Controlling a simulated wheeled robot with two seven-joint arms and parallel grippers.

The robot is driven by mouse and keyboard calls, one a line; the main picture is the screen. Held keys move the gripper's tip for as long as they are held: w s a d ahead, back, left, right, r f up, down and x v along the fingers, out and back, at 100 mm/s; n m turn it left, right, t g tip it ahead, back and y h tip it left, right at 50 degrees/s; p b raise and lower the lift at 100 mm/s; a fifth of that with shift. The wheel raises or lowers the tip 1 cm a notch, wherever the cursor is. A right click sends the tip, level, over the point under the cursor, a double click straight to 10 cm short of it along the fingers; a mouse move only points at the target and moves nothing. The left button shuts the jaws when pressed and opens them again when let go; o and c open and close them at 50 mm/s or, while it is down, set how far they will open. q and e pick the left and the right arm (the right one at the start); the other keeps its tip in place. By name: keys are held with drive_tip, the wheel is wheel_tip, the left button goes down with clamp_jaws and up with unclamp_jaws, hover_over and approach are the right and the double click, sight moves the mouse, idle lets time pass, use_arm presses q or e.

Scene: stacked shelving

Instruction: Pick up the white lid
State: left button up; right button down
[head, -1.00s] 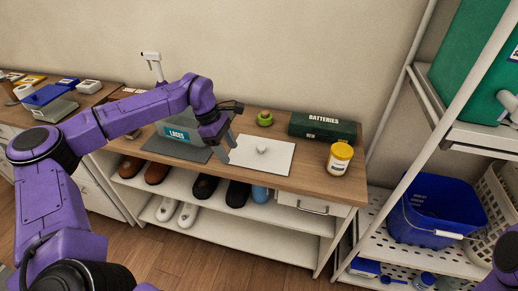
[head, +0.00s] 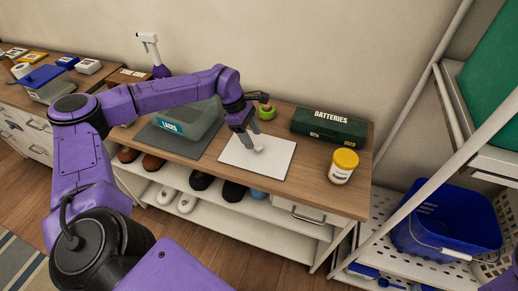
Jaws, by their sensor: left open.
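The white lid (head: 272,166) is a flat square with a small round knob (head: 258,150), lying on the wooden shelf top. My left gripper (head: 253,145) is open and points down at the knob, its fingers partly covering it. I cannot tell whether the fingers touch the knob. My right gripper is not in view.
A grey-green bin (head: 200,125) labelled LACES stands on a dark mat (head: 165,142) left of the lid. A green BATTERIES box (head: 330,127), a yellow-capped jar (head: 343,167) and a small green item (head: 267,112) are nearby. A white rack with a blue bucket (head: 445,225) stands right.

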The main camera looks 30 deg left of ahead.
sight(258, 145)
use_arm(q)
drive_tip(key=x, duration=0.1)
drive_tip(key=p+x, duration=0.1)
drive_tip(key=x, duration=0.2)
drive_tip(key=shift+w+f, duration=0.3)
clamp_jaws()
drive_tip(key=shift+r, duration=0.15)
